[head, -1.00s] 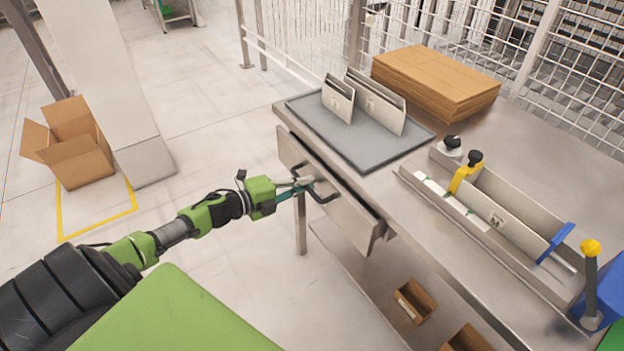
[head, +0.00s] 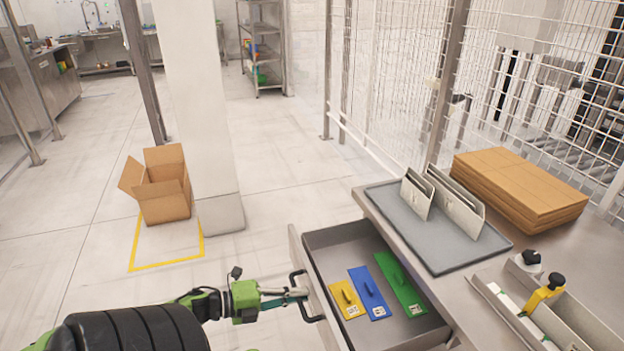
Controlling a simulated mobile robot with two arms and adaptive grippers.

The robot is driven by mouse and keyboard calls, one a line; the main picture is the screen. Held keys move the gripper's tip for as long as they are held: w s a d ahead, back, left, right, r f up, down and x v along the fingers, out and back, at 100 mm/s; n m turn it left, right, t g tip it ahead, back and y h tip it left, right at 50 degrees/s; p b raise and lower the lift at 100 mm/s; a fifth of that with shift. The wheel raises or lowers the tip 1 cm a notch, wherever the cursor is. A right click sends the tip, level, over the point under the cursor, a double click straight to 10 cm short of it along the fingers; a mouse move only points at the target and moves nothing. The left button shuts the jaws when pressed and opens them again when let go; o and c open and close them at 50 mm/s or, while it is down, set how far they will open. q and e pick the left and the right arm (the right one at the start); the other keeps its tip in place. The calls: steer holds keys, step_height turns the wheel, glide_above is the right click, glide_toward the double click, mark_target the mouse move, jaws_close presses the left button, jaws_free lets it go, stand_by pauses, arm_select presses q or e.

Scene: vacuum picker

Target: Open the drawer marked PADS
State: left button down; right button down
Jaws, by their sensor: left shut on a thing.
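The drawer (head: 338,239) under the steel worktable stands well open, pulled out to the left. My left gripper (head: 300,293) is shut on the dark bar handle (head: 310,309) on the drawer's front. No PADS marking can be read on the drawer front from here. My right gripper is not in view.
A grey tray (head: 405,222) with upright metal holders sits on the worktable, beside stacked brown cardboard (head: 520,187). A yellow clamp-like piece (head: 545,291) stands at the right. An open cardboard box (head: 165,200) stands by a white pillar.

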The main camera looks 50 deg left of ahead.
arm_select(q)
steer(key=shift+s+a, duration=0.1)
steer(key=shift+s, duration=0.3)
steer(key=c, duration=2.4)
jaws_free()
steer(key=shift+c, duration=0.2)
steer(key=v, duration=1.2)
steer(key=shift+a+f, duration=0.1)
steer(key=shift+f, duration=0.1)
